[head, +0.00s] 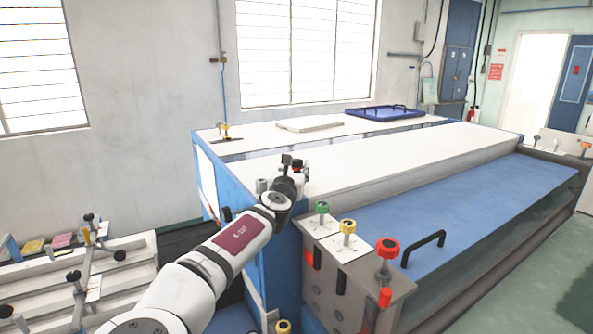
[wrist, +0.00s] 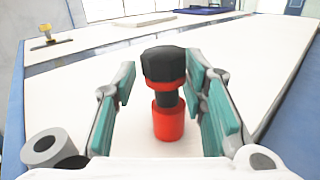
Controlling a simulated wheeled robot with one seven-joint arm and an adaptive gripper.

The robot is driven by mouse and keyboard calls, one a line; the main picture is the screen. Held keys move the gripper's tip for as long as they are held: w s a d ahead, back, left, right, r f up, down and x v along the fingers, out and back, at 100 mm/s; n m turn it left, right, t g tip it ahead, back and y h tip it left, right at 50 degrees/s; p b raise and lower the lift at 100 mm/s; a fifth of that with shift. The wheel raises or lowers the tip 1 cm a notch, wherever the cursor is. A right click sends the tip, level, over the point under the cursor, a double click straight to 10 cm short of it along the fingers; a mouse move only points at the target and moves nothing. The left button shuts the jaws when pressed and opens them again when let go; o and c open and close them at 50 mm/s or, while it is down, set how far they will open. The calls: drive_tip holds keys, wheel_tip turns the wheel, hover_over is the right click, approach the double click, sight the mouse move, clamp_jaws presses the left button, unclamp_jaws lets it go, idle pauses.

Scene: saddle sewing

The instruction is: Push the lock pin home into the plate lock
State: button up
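The lock pin (wrist: 164,66) has a black faceted head and a dark shaft with a red ring under the head. It stands upright in a red cylindrical socket, which looks like the plate lock (wrist: 168,122). A length of dark shaft shows between the ring and the socket. In the wrist view, the teal finger pads of my gripper (wrist: 160,84) stand either side of the pin, open; whether the right pad touches the head I cannot tell. In the head view, my gripper (head: 290,168) is at the near left end of the white table and largely hides the pin.
A grey hollow cylinder (wrist: 45,149) stands at the left in the wrist view. A yellow-topped fixture (head: 226,133), a pale flat sheet (head: 309,124) and a blue tray (head: 384,113) are on the white surfaces behind. Green, yellow and red knobs (head: 387,249) stand at the near front corner.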

drive_tip(key=shift+d+f+h, duration=0.3)
drive_tip(key=shift+d+f, duration=0.2)
drive_tip(key=shift+d, duration=0.05)
drive_tip(key=s+a, duration=0.2)
drive_tip(key=s, duration=1)
drive_tip(key=shift+a+r, duration=0.25)
drive_tip(key=shift+r, duration=0.2)
